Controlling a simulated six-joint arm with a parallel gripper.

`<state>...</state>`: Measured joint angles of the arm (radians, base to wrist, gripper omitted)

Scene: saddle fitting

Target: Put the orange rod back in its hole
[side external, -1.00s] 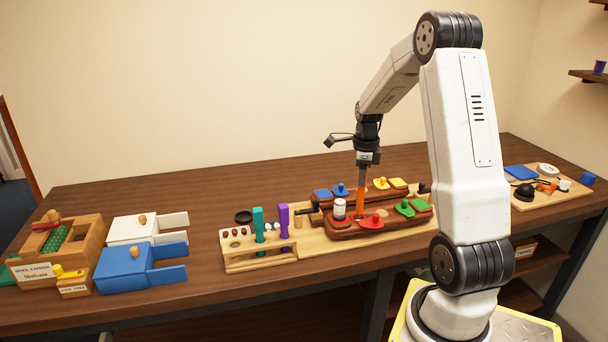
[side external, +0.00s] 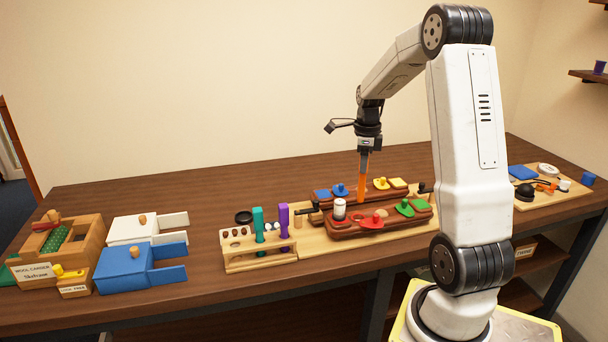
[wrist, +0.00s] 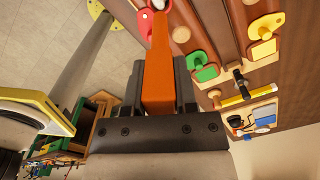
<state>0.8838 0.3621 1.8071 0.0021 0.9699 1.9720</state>
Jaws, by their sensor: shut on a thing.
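The orange rod (side external: 363,180) hangs about upright from my gripper (side external: 364,161), its lower end in front of the fitting board in the side view. In the wrist view the rod (wrist: 158,75) runs out between the two dark fingers of my gripper (wrist: 160,92), which is shut on it. A wooden rack (side external: 260,262) stands to the left with a row of dark holes in its top. A teal rod (side external: 258,225) and a purple rod (side external: 284,220) stand upright in it. I cannot tell whether the orange rod's lower end touches anything.
The fitting board (side external: 310,242) carries brown blocks with coloured knobbed pieces and a white cylinder (side external: 339,209) close to the rod. Blue (side external: 124,268) and white boxes stand far left. A tool board (side external: 545,203) lies at right.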

